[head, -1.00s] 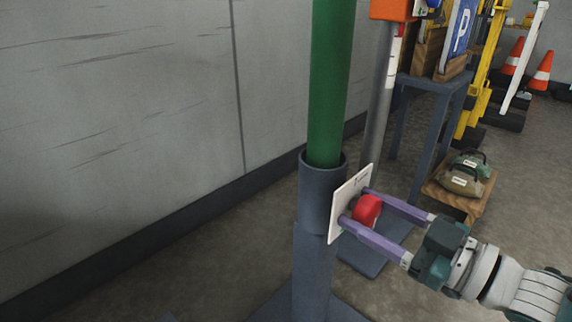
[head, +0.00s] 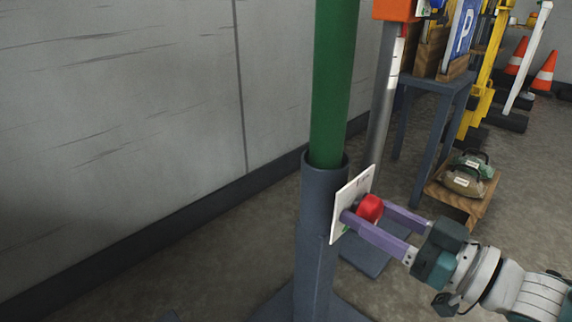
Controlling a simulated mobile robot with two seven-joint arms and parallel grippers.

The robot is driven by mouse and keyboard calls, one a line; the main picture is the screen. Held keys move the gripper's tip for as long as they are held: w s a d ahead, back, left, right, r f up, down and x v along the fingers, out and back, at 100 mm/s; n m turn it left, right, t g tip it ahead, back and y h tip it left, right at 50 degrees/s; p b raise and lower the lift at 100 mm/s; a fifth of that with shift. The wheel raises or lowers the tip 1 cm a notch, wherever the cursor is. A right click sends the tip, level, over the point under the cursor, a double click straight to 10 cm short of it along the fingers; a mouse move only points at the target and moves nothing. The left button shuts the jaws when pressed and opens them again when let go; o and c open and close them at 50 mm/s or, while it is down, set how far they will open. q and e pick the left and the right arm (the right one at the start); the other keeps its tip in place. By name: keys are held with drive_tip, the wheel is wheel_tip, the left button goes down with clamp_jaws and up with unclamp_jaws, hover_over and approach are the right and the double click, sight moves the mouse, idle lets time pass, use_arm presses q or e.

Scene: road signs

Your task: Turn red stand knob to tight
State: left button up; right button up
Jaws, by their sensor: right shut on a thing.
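The red knob (head: 369,208) sits on a white plate (head: 350,204) on the side of the dark blue-grey stand (head: 318,215). A green pole (head: 331,80) stands upright in the stand's round socket. My right gripper (head: 366,217) reaches in from the right, with its two purple fingers on either side of the knob, shut on it. The plate has small markings, too small to read; the knob and fingers hide part of it. My left gripper is not in view.
A grey wall (head: 120,110) runs along the left. Behind the stand are a grey post with an orange box (head: 395,9), a blue table (head: 432,84) with a parking sign, and sandbags (head: 466,178) on a wooden platform. Traffic cones (head: 545,72) stand far right.

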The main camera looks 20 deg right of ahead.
drive_tip(key=o, duration=1.4)
drive_tip(key=shift+s+d, duration=0.1)
drive_tip(key=shift+s, duration=0.25)
drive_tip(key=p+v, duration=0.2)
drive_tip(key=v, duration=0.7)
drive_tip(key=shift+s, duration=0.1)
